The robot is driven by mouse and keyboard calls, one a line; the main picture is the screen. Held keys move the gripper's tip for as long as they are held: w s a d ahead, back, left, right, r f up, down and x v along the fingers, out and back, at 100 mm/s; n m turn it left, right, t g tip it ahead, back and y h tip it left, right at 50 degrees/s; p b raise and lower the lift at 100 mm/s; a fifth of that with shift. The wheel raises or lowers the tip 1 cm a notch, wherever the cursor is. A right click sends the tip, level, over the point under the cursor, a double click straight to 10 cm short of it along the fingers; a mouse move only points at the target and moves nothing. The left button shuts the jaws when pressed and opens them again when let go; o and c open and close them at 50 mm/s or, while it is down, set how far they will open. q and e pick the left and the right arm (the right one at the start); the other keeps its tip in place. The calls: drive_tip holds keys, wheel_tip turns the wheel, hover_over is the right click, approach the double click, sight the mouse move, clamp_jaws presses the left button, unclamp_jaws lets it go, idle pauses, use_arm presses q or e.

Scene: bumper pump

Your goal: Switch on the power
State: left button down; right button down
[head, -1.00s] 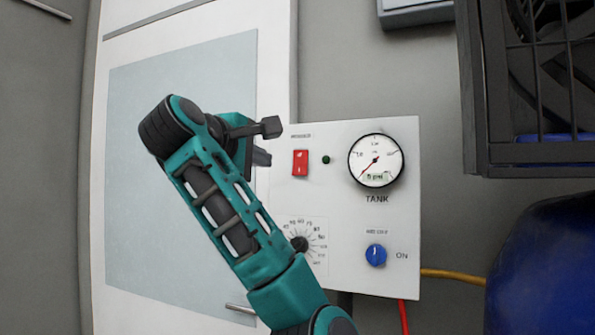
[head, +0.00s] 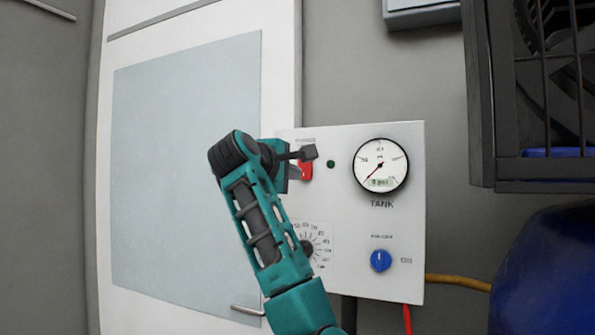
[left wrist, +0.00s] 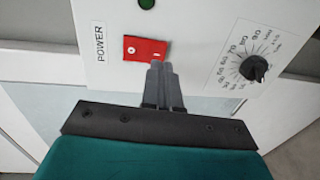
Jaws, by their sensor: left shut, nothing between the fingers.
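The red power rocker switch (head: 306,171) is at the upper left of the white control panel (head: 345,215), partly hidden behind my left gripper in the head view. A dark green lamp (head: 331,164) sits beside the switch. My right gripper is not in view.
The panel also has a round tank gauge (head: 381,165), a blue knob (head: 381,260) and a dial with a black knob (left wrist: 253,68). A dark fan housing (head: 480,95) and a blue tank (head: 550,270) stand at the right. A door with a handle (head: 246,310) is at the left.

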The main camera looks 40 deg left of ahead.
sight(304, 176)
use_arm(q)
drive_tip(key=x, duration=0.3)
drive_tip(key=shift+w, duration=0.15)
drive_tip(key=shift+w+a+f+t+b, duration=0.1)
drive_tip(key=shift+w+t+b, duration=0.2)
drive_tip(key=shift+t+b, duration=0.3)
